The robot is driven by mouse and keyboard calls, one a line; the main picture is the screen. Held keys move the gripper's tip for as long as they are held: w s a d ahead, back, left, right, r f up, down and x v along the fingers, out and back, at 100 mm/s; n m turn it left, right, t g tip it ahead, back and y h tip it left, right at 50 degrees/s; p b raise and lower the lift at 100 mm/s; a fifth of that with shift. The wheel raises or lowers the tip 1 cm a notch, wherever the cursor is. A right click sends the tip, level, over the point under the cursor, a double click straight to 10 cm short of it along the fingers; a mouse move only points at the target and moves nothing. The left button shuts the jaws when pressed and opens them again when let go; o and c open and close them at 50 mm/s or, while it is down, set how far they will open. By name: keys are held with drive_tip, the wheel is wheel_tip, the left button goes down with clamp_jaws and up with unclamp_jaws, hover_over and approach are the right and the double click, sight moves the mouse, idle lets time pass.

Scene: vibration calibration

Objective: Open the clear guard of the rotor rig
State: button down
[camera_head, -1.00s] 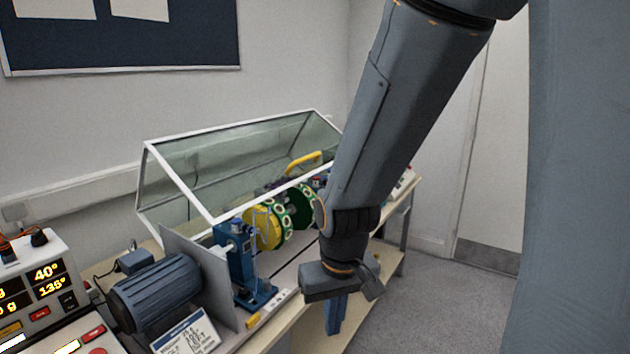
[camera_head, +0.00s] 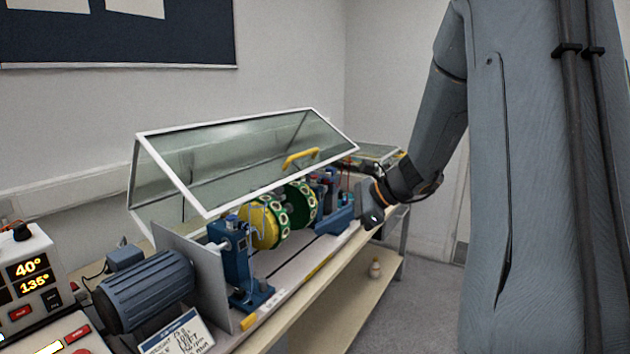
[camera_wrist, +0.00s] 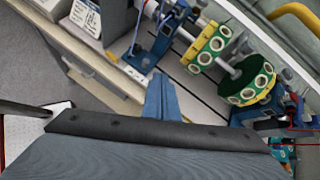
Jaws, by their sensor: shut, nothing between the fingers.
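The clear guard (camera_head: 240,160) of the rotor rig has a white frame and is swung up and back. Its front edge is raised above the shaft, and the rotor lies uncovered below. Its yellow handle (camera_head: 301,158) is on the front panel and also shows at the top right of the wrist view (camera_wrist: 296,13). The rotor has yellow and green discs (camera_head: 265,222). My gripper (camera_wrist: 158,82) is shut and empty, its blue fingers together beside the rig's front side. In the head view it is low at the right, apart from the handle.
A blue motor (camera_head: 147,288) and an instrument box with lit digits (camera_head: 35,268) stand at the left. A blue bearing stand (camera_head: 240,262) is in front of the rotor. The floor (camera_head: 425,295) right of the bench is clear.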

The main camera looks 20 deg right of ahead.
drive_tip(key=w+d+r+m+t+b, duration=0.1)
drive_tip(key=w+d+r+m+t, duration=0.6)
drive_tip(key=d, duration=0.5)
drive_tip(key=p, duration=0.3)
approach(304, 172)
wheel_tip(304, 172, down, 4)
drive_tip(key=w, duration=0.3)
drive_tip(key=shift+n+g+y, duration=0.3)
drive_tip(key=shift+g, duration=0.1)
drive_tip(key=shift+w+a+r+p, duration=0.65)
drive_tip(key=shift+w+a+r, duration=0.45)
drive_tip(key=shift+a, duration=0.25)
drive_tip(key=shift+w+a+r, duration=0.15)
drive_tip(key=shift+a+r, duration=0.05)
drive_tip(key=shift+r, duration=0.1)
